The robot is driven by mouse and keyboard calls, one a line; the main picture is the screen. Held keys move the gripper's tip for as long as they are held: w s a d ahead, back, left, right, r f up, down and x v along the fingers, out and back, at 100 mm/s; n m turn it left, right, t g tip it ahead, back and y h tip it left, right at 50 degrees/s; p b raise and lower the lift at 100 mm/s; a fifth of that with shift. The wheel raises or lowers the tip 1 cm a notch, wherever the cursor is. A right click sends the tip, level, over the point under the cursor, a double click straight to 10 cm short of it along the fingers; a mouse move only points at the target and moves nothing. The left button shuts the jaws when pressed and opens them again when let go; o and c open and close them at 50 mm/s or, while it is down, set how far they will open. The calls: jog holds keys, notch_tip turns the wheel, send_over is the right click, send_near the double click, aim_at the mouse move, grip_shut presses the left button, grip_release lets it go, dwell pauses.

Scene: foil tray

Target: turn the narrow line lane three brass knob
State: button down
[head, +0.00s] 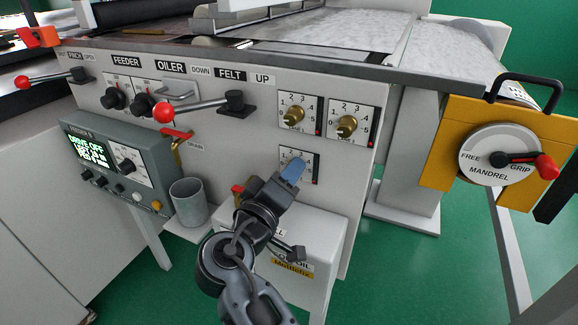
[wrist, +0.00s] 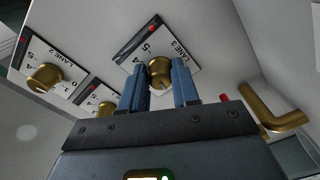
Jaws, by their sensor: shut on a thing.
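The lane three brass knob (wrist: 160,72) sits on its white dial plate, marked LANE 3, in the wrist view. My gripper (wrist: 159,88) has its two blue fingers on either side of this knob and is shut on it. In the head view my gripper (head: 291,171) covers the knob at the lower dial plate (head: 311,161), so the knob is hidden there. The knob's pointer and exact setting cannot be read.
Two similar brass knobs (head: 296,114) and (head: 347,125) sit above on the same panel. A red-tipped lever (head: 165,112) sticks out at left. A white box (head: 318,236) stands below my gripper. A brass pipe (wrist: 285,118) is close at right in the wrist view.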

jog(key=shift+n+p, duration=1.3)
jog(key=shift+n, duration=0.8)
jog(key=c, duration=0.8)
grip_release()
jog(key=v, duration=0.8)
